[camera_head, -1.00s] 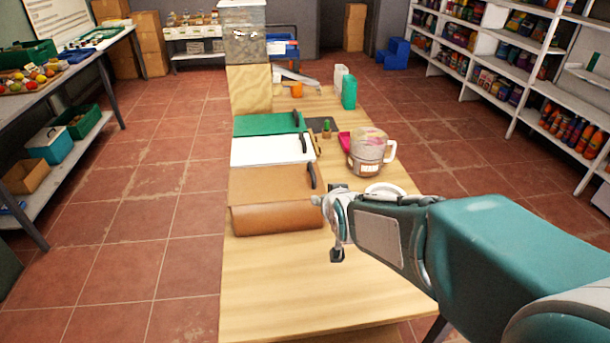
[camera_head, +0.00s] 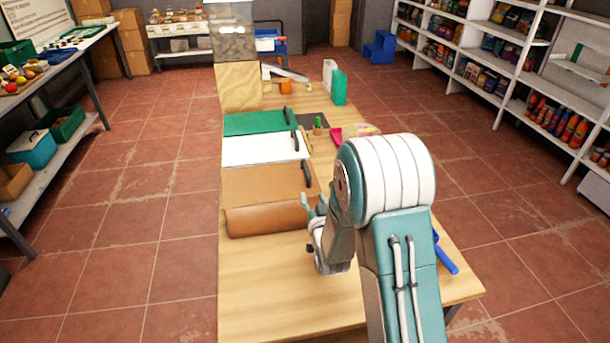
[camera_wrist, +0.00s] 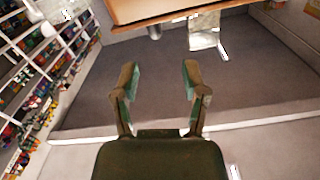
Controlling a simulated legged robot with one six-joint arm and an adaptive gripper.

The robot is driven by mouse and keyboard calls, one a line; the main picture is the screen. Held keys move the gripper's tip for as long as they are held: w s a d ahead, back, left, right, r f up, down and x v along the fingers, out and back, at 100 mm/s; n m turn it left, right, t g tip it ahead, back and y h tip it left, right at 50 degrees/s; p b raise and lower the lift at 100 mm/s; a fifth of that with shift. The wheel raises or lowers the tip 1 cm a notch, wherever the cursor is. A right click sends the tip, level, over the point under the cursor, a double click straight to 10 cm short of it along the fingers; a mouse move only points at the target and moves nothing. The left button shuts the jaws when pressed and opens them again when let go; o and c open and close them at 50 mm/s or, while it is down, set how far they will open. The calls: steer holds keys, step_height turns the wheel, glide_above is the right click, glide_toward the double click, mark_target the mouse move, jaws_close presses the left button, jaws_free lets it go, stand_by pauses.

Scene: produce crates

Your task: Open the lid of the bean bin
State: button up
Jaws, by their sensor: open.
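A row of bins with flat lids stands on the wooden table: a brown lid (camera_head: 262,184) nearest, a white lid (camera_head: 262,149) behind it, and a green lid (camera_head: 255,122) farthest. All look closed, with dark handles at their right ends. No readable label shows which one is the bean bin. My gripper (camera_head: 318,213) is by the right end of the brown bin's rounded front (camera_head: 265,220), partly hidden by my arm; contact cannot be told. In the wrist view, my gripper (camera_wrist: 160,78) is open, with nothing between its fingers.
The table (camera_head: 260,285) is bare in front of the bins. A clear container (camera_head: 233,42) stands on a wooden block behind them. A blue handle (camera_head: 446,254) shows at the right edge.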

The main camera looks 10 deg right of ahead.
mark_target(309, 180)
steer(key=w, duration=1)
steer(key=shift+d, duration=0.1)
steer(key=shift+w+d, duration=0.25)
steer(key=shift+w, duration=0.05)
steer(key=shift+a, duration=0.1)
jaws_close()
